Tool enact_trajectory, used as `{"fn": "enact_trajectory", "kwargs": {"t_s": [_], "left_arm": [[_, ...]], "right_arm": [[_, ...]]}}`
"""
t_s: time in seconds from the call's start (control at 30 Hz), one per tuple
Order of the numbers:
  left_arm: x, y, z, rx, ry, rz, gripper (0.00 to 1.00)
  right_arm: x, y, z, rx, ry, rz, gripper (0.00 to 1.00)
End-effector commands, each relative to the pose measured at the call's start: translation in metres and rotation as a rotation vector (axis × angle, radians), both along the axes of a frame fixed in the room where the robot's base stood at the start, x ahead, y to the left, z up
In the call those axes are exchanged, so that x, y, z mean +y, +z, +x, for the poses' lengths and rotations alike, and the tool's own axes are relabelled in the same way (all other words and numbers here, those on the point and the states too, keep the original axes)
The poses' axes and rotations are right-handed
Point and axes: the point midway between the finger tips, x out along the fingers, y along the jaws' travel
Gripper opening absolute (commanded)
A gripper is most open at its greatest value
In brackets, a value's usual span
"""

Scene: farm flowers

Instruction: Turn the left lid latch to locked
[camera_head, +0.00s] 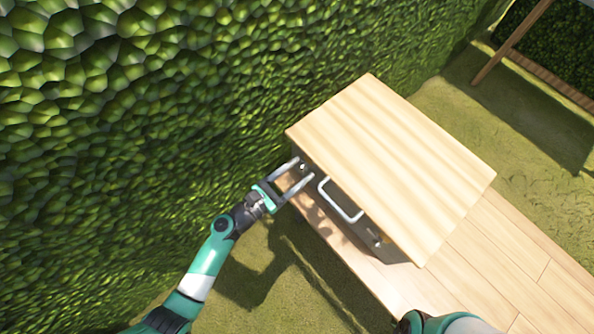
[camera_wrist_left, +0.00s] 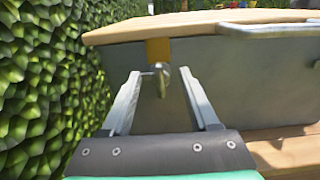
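A box with a pale wooden lid (camera_head: 390,160) stands on a wooden bench, its lid down. The left lid latch, a small metal tab (camera_wrist_left: 162,82) under a yellow plate (camera_wrist_left: 158,50), is on the front just below the lid's edge. My left gripper (camera_head: 304,168) is open at the front left corner of the box. In the left wrist view, the fingers of my left gripper (camera_wrist_left: 161,73) are spread on both sides of the latch; whether either touches it is unclear. My right gripper is out of view.
A metal handle (camera_head: 341,202) sticks out from the box front, right of the latch. Another small latch (camera_head: 374,238) is farther right. A green hedge (camera_head: 120,130) rises close on the left. The bench (camera_head: 500,265) extends to the lower right.

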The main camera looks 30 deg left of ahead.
Motion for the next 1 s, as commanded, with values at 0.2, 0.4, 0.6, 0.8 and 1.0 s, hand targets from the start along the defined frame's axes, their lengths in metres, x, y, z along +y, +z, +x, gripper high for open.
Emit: {"fn": "enact_trajectory", "kwargs": {"t_s": [0.2,0.4,0.6,0.8,1.0], "left_arm": [[0.0002,0.0001,-0.0002,0.0,0.0,0.0,0.23],[0.0002,0.0001,-0.0003,0.0,0.0,0.0,0.0],[0.0002,0.0,-0.0003,-0.003,0.0,0.004,0.0],[0.0,-0.0005,-0.0004,-0.018,0.0,0.042,0.0],[-0.0005,-0.0014,-0.0005,-0.056,0.0,0.141,0.0]], "right_arm": [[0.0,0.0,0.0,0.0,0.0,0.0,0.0],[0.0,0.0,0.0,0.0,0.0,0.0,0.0],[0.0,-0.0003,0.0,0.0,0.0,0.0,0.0],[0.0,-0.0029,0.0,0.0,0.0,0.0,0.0],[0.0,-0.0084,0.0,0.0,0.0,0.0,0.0]]}}
